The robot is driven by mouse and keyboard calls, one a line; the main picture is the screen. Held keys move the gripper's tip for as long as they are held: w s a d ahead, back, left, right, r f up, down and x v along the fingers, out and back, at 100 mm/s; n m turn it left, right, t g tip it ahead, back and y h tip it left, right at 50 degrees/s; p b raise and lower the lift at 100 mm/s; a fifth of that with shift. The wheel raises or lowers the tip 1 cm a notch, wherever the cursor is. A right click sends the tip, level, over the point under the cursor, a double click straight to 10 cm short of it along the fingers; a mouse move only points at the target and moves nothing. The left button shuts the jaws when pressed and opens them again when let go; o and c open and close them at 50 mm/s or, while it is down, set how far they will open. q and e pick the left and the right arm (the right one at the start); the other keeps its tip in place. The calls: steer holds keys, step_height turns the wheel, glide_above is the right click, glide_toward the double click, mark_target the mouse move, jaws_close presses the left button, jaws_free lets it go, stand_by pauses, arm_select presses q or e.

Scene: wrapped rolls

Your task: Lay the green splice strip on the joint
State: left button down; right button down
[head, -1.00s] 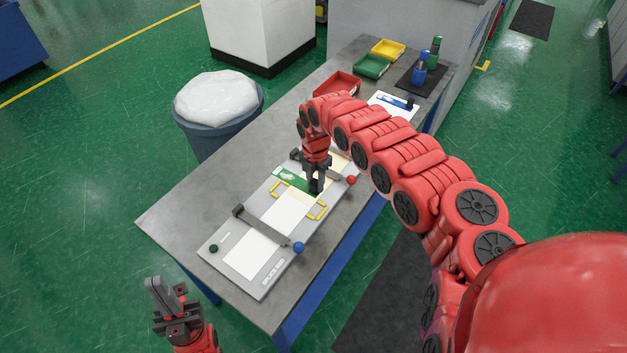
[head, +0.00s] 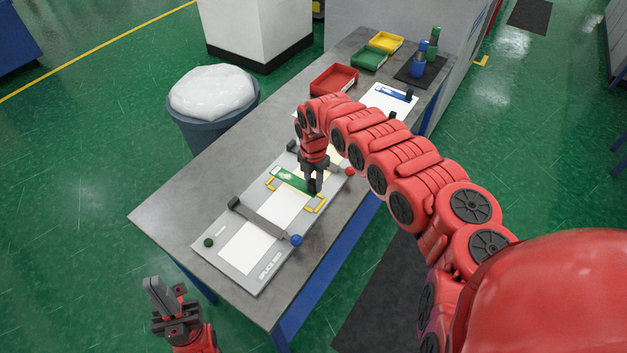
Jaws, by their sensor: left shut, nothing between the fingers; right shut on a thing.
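The green splice strip (head: 289,178) is held at its right end by my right gripper (head: 313,190). My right gripper points down and is shut on it, over the middle of the grey splice bed (head: 209,255). The joint cannot be made out clearly; the gripper and strip cover part of that area. A white web (head: 246,248) lies on the near part of the bed. My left gripper (head: 157,292) is shut and empty, off the table's near-left side.
Dark clamp bars (head: 262,221) with a blue knob (head: 296,240) and a red knob (head: 350,171) cross the bed. Red (head: 334,80), green (head: 369,58) and yellow (head: 386,42) trays stand at the back. A bin (head: 213,103) stands left of the table. The table's near-left corner is bare.

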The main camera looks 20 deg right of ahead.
mark_target(313, 193)
steer(key=shift+f+b, duration=1.85)
steer(key=shift+f, duration=0.75)
steer(key=c, duration=0.5)
jaws_free()
step_height(313, 193, up, 18)
steer(key=b, duration=0.5)
steer(key=shift+f, duration=0.25)
